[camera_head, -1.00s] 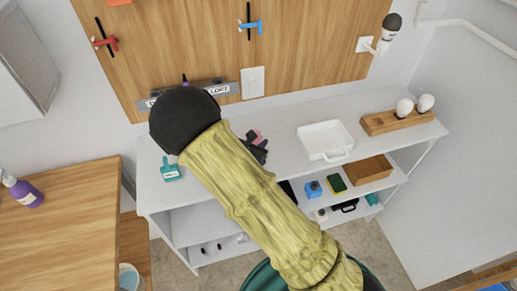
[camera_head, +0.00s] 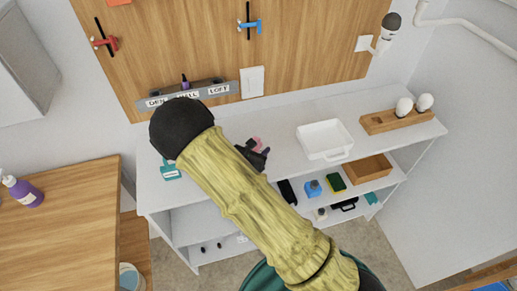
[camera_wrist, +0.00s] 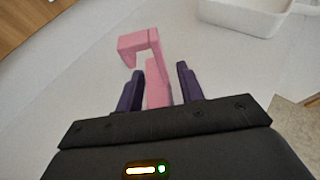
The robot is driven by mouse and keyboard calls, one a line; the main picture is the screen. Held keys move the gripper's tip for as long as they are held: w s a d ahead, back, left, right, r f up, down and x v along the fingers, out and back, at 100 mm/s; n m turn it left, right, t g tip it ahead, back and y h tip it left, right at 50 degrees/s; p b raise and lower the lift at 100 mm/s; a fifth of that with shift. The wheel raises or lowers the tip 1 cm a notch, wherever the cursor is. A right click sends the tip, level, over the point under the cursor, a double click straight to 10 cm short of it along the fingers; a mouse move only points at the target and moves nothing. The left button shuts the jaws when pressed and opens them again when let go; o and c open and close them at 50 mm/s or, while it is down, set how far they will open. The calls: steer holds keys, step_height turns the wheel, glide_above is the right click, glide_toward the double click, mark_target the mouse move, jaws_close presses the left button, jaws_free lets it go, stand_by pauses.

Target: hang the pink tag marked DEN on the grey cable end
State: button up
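The pink tag (camera_wrist: 157,82) is a hooked piece near the counter in the wrist view; no lettering on it is readable. My gripper (camera_wrist: 159,84) has its two dark fingers on either side of the tag's lower part, with a gap visible on the right. In the head view the tag (camera_head: 257,143) shows as a small pink patch beside my gripper (camera_head: 262,153), over the white counter. A grey rail (camera_head: 217,91) on the wooden board carries labels DEN, HALL and LOFT, partly hidden by my arm. I cannot make out the grey cable end.
A teal tag (camera_head: 170,171) lies left on the counter (camera_head: 285,128). A white tray (camera_head: 325,140) and a wooden block with bulbs (camera_head: 398,120) stand to the right. Shelves below hold a blue bottle (camera_head: 313,188), a sponge (camera_head: 336,183) and a wooden box (camera_head: 368,168).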

steer(key=shift+r, duration=0.15)
steer(key=b+v, duration=0.1)
steer(key=v, duration=1.1)
steer(key=shift+b, duration=0.3)
steer(key=s+d+r+m+g, duration=0.1)
steer(key=s+d+m+g, duration=0.35)
steer(key=d+m, duration=0.35)
steer(key=s+d+r+m+g, duration=0.1)
steer(key=s+d+m+g, duration=0.2)
steer(key=d+m+g, duration=0.4)
steer(key=s+d+r+m+t+y, duration=0.2)
steer(key=d+r+m+y, duration=0.3)
steer(key=m, duration=1)
steer(key=shift+r+y, duration=0.45)
steer(key=shift+y, duration=0.25)
